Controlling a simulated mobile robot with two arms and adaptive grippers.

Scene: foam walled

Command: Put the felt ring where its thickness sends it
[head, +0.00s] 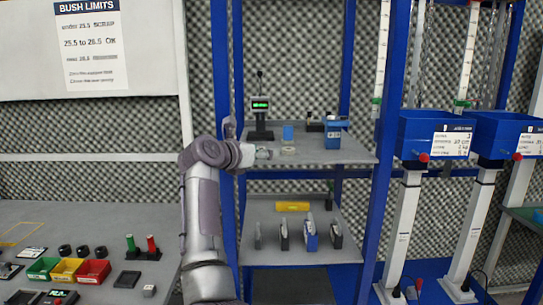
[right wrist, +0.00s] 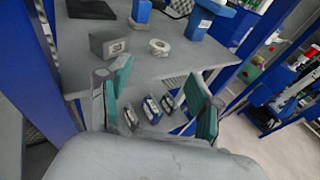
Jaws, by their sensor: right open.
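The felt ring (head: 288,150) is a small pale ring lying flat on the upper grey shelf (head: 350,157), near its front edge. It also shows in the right wrist view (right wrist: 159,47), beyond my fingertips. My right gripper (head: 264,154) is just left of the ring in the head view. In the right wrist view, its two green-padded fingers (right wrist: 160,92) are spread wide with nothing between them. A gauge with a green display (head: 260,105) stands at the back left of the shelf. Green (head: 43,268), yellow (head: 66,271) and red (head: 94,272) trays stand on the left bench. My left gripper is not in view.
A blue block (head: 288,132) and a blue container (head: 333,137) stand on the upper shelf. A lower shelf (head: 290,247) holds several upright parts and a yellow bar. Blue posts frame the shelves. Two labelled blue hoppers (head: 435,135) (head: 506,137) stand right. A limits sign (head: 92,45) hangs upper left.

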